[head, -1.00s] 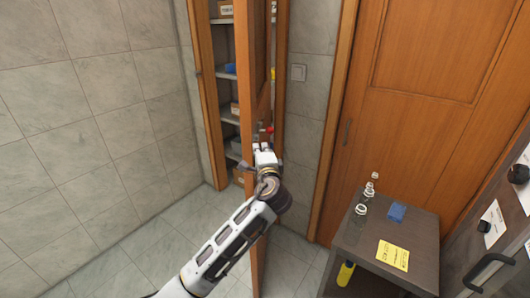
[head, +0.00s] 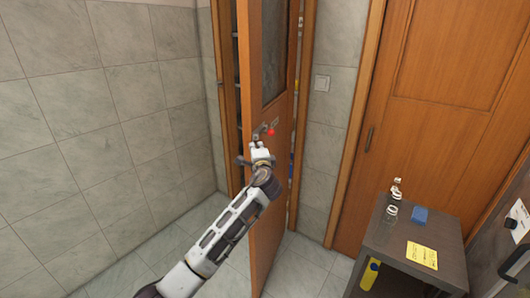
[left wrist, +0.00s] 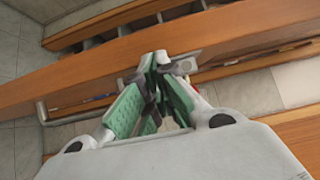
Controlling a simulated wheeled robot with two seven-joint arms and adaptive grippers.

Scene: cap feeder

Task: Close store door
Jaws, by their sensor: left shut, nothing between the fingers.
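The store door (head: 262,190) is a brown wooden door with a dark window pane, standing partly open in its frame. A narrow strip of the shelves shows behind its left edge. A metal handle (head: 262,130) with a red spot beside it is on the door face. My left gripper (head: 258,149) is just below the handle, close to the door. In the left wrist view its green-padded fingers (left wrist: 160,62) are shut and empty, over the wooden door edge (left wrist: 85,83). Whether they touch the door I cannot tell. My right gripper is not in view.
A dark side table (head: 405,240) with glass bottles (head: 392,208), a blue block (head: 419,215) and a yellow note (head: 422,255) stands at the right. A second wooden door (head: 430,110) is behind it. Tiled floor at the left is clear.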

